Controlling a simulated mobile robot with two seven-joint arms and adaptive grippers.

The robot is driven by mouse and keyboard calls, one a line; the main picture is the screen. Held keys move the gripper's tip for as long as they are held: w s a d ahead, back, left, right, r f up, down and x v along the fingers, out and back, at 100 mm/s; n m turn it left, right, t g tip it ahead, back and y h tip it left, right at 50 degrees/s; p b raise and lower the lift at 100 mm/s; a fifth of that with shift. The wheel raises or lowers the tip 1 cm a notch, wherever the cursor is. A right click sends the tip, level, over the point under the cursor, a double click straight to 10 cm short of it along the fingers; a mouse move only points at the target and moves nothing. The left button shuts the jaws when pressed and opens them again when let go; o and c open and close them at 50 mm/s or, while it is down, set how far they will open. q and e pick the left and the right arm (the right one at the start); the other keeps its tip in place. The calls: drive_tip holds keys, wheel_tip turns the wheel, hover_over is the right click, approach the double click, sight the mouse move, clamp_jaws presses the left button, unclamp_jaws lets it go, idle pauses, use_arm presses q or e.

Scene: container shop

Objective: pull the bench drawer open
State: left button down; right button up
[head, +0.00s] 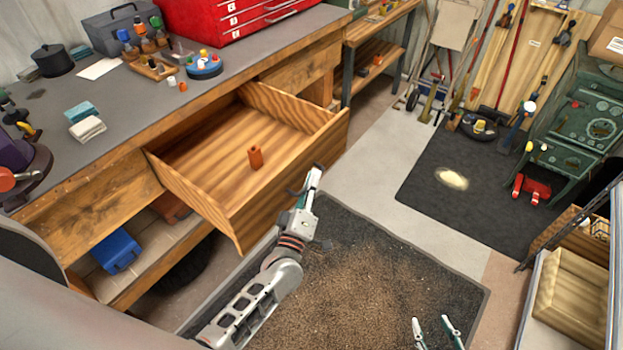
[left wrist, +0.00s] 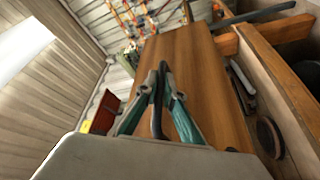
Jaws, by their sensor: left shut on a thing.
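The wooden bench drawer (head: 264,214) stands far out from under the grey-topped bench (head: 130,105) in the head view. An orange-brown block (head: 255,158) is inside it. My left gripper (head: 312,183) is at the outer face of the drawer front. In the left wrist view its fingers (left wrist: 160,82) are shut on a dark bar handle (left wrist: 157,120), with the wooden drawer front (left wrist: 205,75) behind. Part of the handle is hidden by the fingers. My right gripper (head: 432,322) is open and empty at the bottom of the head view, away from the drawer.
A speckled brown mat (head: 360,270) covers the floor before the drawer. A blue bin (head: 116,250) sits on the shelf below the bench. A red toolbox (head: 215,20) and small bottles stand on the bench. Green machinery (head: 590,120) stands at right.

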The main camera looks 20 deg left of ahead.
use_arm(q)
drive_tip(key=c, duration=2.4)
unclamp_jaws()
drive_tip(key=shift+c, duration=0.2)
drive_tip(key=v, duration=1.2)
drive_tip(key=s+a+f+m+g+h, duration=0.2)
drive_tip(key=s+f+m+g, duration=0.7)
drive_tip(key=m, duration=0.7)
drive_tip(key=s+a+f, duration=0.1)
drive_tip(key=s+f, duration=0.1)
drive_tip(key=s, duration=0.2)
drive_tip(key=shift+s+a+f+g+h, duration=0.2)
drive_tip(key=shift+a+g+h, duration=0.1)
drive_tip(key=shift+h, duration=0.1)
